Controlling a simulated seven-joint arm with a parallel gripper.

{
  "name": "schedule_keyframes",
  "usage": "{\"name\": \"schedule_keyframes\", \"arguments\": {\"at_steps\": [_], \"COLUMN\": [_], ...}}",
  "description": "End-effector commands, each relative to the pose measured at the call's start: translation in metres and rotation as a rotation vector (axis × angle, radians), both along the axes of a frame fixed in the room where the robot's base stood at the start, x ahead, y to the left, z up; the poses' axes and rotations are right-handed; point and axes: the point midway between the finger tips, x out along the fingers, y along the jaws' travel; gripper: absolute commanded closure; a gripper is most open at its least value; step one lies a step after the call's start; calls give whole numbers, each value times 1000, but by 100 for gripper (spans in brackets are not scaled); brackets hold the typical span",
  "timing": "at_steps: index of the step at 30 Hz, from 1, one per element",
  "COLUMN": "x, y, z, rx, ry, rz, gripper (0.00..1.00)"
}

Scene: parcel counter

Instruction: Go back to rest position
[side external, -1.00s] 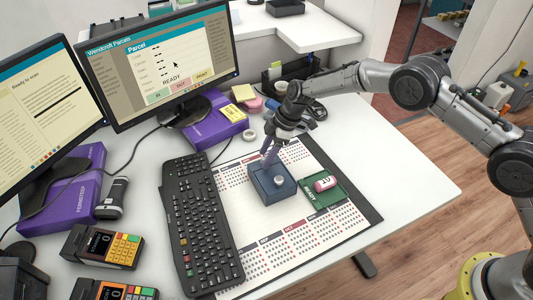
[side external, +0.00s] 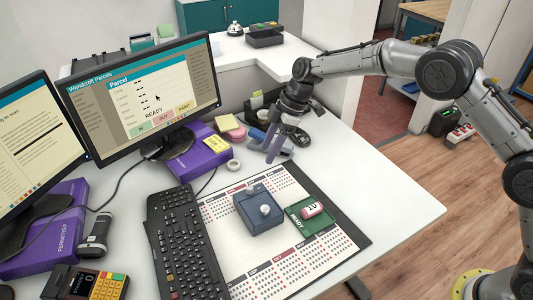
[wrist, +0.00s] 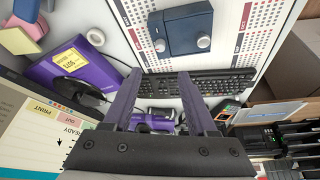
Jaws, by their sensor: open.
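My gripper (side external: 271,155) is raised above the desk behind the blue box, clear of it. In the wrist view my gripper (wrist: 160,78) shows its two purple fingers apart with nothing between them. The blue box (side external: 268,225) has two pale knobs on top and sits on the printed desk mat (side external: 235,262). It also shows in the wrist view (wrist: 178,33). A pink and white cylinder (side external: 312,209) lies in the green tray (side external: 330,224) to the right of the box.
A black keyboard (side external: 186,245) lies left of the mat. A white tape roll (side external: 233,165) is near my gripper. The desk's right part (side external: 390,200) is clear.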

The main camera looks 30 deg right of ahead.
Motion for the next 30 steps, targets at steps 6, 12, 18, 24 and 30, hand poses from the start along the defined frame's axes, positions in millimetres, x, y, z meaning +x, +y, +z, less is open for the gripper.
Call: {"name": "schedule_keyframes", "arguments": {"at_steps": [6,12,18,24,30], "x": [0,0,9,-29,-100], "y": [0,-1,-12,-46,-85], "z": [0,0,57,164,233], "rx": [0,0,17,11,-6], "ry": [0,0,-93,-226,-285], "rz": [0,-2,-23,-65,-196], "gripper": [42,42,42,42,42]}}
